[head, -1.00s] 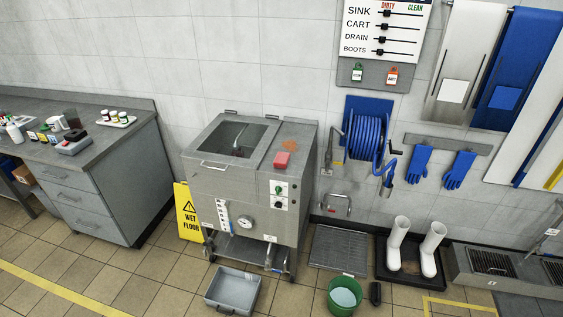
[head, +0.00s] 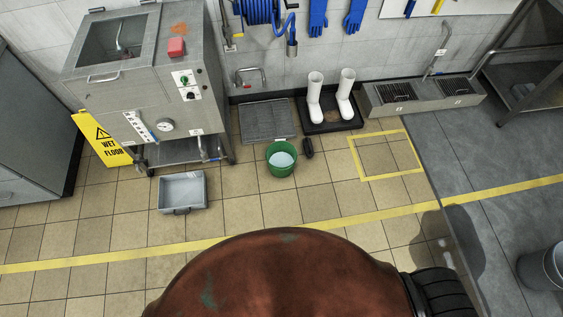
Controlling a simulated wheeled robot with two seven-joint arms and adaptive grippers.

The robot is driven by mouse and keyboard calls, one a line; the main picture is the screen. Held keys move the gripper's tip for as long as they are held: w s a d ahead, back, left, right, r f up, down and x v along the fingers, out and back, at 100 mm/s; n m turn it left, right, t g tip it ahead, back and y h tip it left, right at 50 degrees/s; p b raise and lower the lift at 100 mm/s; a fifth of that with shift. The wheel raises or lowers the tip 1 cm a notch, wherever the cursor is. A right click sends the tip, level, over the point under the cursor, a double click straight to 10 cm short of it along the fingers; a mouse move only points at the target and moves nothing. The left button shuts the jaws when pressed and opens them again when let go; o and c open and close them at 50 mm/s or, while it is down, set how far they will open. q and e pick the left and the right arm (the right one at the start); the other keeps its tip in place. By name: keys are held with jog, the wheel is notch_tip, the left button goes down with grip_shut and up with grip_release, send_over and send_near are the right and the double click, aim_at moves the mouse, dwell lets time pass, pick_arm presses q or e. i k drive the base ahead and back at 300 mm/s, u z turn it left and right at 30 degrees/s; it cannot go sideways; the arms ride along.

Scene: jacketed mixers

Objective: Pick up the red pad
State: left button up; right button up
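The red pad (head: 176,46) is a small red block.
A yellow wet-floor sign (head: 102,140) stands left of the mixer. A grey tub (head: 182,191) and a green bucket (head: 281,160) stand on the floor before it. White boots (head: 315,100) stand in a black tray (head: 331,123).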

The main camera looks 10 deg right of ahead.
aim_at(176, 46)
jog(key=k, duration=0.3)
jog(key=u, duration=0.9)
jog(key=i, duration=1.1)
jog(key=z, duration=0.5)
jog(key=i, duration=0.85)
jog(key=z, duration=0.8)
